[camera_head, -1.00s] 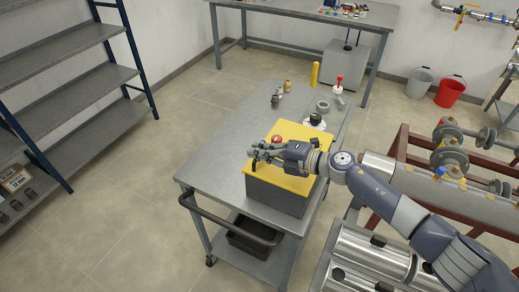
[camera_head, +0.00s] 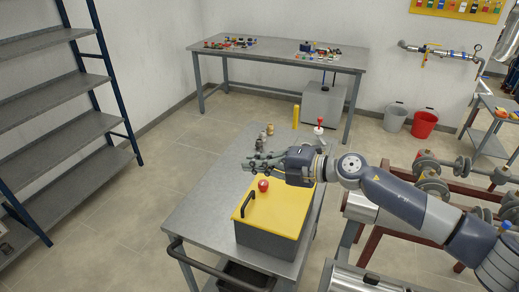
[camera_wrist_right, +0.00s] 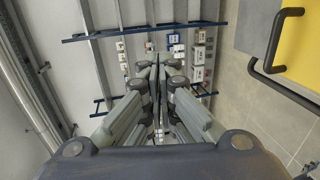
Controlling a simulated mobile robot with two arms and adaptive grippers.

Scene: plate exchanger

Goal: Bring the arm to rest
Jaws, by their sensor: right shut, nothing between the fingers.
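My right gripper (camera_head: 262,163) is shut and empty. In the head view it hangs in the air over the trolley, above the yellow-lidded grey box (camera_head: 280,212), with its fingers pointing left. In the right wrist view the closed fingers (camera_wrist_right: 157,68) fill the middle, and the box's yellow lid (camera_wrist_right: 301,45) shows at the top right with a black handle. My right arm (camera_head: 395,195) comes in from the right, stretched across the pipe rack. My left gripper is not in view.
A red ball-shaped knob (camera_head: 263,186) shows at the lid. The grey trolley (camera_head: 205,205) holds small fittings and a yellow cylinder (camera_head: 296,117). Shelving (camera_head: 62,85) stands left, a workbench (camera_head: 270,57) behind. A red bucket (camera_head: 424,124) and a grey bucket (camera_head: 395,117) stand at the back right.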

